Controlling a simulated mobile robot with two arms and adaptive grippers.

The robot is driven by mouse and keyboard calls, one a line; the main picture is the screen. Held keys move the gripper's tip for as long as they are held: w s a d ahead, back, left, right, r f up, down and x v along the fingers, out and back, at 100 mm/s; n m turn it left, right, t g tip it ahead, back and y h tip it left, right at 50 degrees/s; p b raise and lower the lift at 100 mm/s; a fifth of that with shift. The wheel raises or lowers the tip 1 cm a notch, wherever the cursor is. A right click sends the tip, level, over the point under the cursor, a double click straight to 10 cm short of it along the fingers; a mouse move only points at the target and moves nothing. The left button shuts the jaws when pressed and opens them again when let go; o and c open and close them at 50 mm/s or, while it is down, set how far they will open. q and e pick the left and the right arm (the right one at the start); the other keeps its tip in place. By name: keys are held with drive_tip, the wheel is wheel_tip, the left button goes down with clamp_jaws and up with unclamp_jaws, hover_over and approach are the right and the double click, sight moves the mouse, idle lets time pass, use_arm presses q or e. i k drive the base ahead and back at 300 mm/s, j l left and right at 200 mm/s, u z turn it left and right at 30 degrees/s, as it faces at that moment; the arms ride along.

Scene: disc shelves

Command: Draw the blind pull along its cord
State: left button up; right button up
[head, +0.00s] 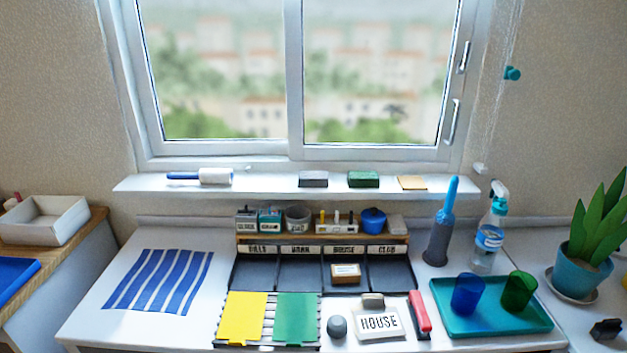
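The blind pull (512,73) is a small teal knob to the right of the window frame. It hangs on a thin, pale cord (514,30) that runs down along the wall. A small white piece (480,168) sits low on the wall near the right end of the sill; I cannot tell if the cord joins it. Nothing touches the pull. Neither of my grippers shows in the head view.
The white sill (270,186) holds a lint roller (200,177) and several small blocks. Below the cord stand a spray bottle (489,232), a blue-handled brush (441,225) and a teal tray (490,318) with two cups. A potted plant (590,240) stands at right.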

sight(511, 73)
drive_tip(key=i+l+z, duration=0.1)
drive_tip(key=i+z, duration=0.25)
drive_tip(key=z, duration=0.15)
drive_tip(key=i+z, duration=0.3)
drive_tip(key=z, duration=0.2)
